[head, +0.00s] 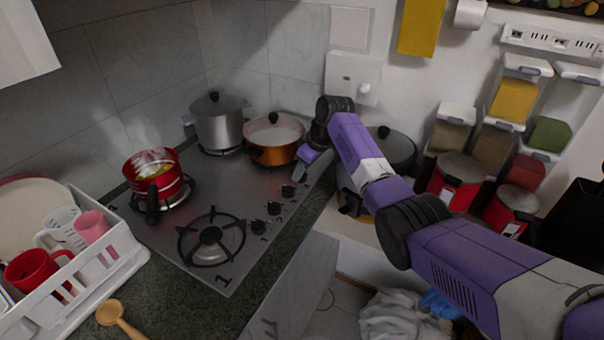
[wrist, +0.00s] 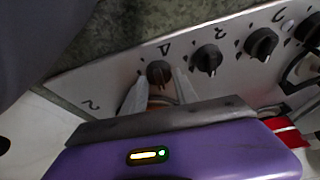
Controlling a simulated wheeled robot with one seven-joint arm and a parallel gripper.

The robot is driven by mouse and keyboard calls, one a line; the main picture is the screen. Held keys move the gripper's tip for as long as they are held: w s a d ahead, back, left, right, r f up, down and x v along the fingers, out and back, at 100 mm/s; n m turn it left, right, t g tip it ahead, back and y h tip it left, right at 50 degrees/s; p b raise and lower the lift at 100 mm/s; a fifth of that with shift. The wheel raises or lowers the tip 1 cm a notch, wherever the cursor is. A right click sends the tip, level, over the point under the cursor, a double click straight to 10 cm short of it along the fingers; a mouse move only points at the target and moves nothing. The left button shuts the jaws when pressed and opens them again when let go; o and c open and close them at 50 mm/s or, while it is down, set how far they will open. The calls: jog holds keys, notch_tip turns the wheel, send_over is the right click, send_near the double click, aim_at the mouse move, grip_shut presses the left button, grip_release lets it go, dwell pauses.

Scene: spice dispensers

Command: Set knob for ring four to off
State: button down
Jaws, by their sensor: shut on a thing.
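The ring four knob (wrist: 158,73) is a dark round knob on the steel stove panel, beside a printed mark that looks like an upside-down 4. My gripper (wrist: 159,77) has one pale finger on each side of this knob and is shut on it. The knob's pointer direction is not clear. In the head view my gripper (head: 310,162) is at the right end of the knob row on the cooktop (head: 160,232), and it hides the ring four knob there.
Other black knobs sit beside it, the nearest one (wrist: 207,58) close to my right finger. On the cooktop stand a copper pot (head: 272,155), a steel pot (head: 218,130) and a red pot (head: 158,188). A dark-lidded pot (head: 392,150) stands right of my gripper.

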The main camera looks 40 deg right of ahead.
jog(key=shift+f+n+b, duration=0.15)
jog(key=shift+n+b, duration=0.15)
jog(key=shift+n, duration=0.3)
jog(key=c, duration=1)
grip_release()
jog(key=shift+r, duration=0.2)
jog(key=v, duration=0.7)
jog(key=shift+d+r+b, duration=0.2)
jog(key=shift+r+b, duration=0.05)
jog(key=shift+b, duration=0.15)
jog(key=shift+s, duration=0.1)
